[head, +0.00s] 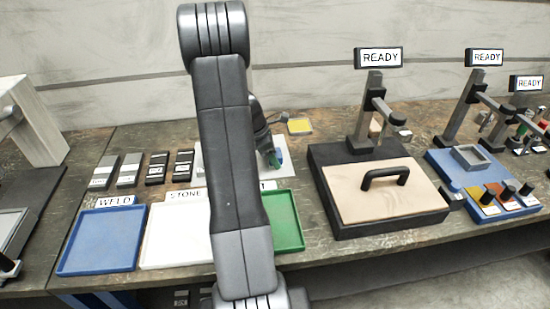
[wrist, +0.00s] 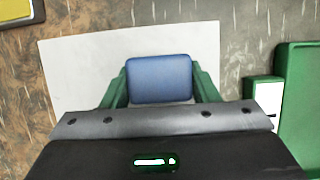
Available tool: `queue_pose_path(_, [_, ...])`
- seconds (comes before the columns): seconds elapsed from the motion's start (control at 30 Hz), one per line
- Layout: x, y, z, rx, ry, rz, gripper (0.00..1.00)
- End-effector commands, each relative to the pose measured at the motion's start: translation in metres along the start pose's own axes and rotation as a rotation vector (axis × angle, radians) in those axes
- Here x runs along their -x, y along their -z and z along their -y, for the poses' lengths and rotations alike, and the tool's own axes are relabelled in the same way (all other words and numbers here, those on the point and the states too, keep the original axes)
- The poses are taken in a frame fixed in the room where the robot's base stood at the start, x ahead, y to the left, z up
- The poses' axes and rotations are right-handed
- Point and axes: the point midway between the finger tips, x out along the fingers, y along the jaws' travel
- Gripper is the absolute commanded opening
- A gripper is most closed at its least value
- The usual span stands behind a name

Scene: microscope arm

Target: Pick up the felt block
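A blue block (wrist: 160,79) with rounded edges, which looks like the felt block, sits between the green fingers of my gripper (wrist: 160,85) in the wrist view. A finger lies against its left side and another against its right side, with no gap that I can see. A white sheet (wrist: 80,60) lies under it; I cannot tell whether the block touches the sheet. In the head view my gripper (head: 273,158) is low over the white sheet (head: 228,168), behind my arm, and the block is mostly hidden there.
Blue (head: 98,240), white (head: 172,238) and green (head: 286,220) trays line the bench front. Several dark and grey blocks (head: 130,168) stand left of the sheet. A yellow pad (head: 300,126) lies behind. A black station with a handled wooden lid (head: 375,195) stands right.

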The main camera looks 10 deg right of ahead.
Motion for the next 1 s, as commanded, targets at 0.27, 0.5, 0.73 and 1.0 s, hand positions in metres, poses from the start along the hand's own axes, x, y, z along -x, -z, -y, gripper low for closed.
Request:
queue_pose_path(0.27, [0.003, -0.001, -0.001, -0.001, -0.002, 0.0, 0.32])
queue_pose_path(0.5, [0.04, -0.016, -0.001, -0.002, -0.006, 0.0, 0.32])
queue_pose_path(0.73, [0.078, -0.032, -0.001, -0.002, -0.004, 0.0, 0.32])
queue_pose_path(1.0, [0.093, -0.038, 0.0, 0.0, 0.0, 0.001, 0.32])
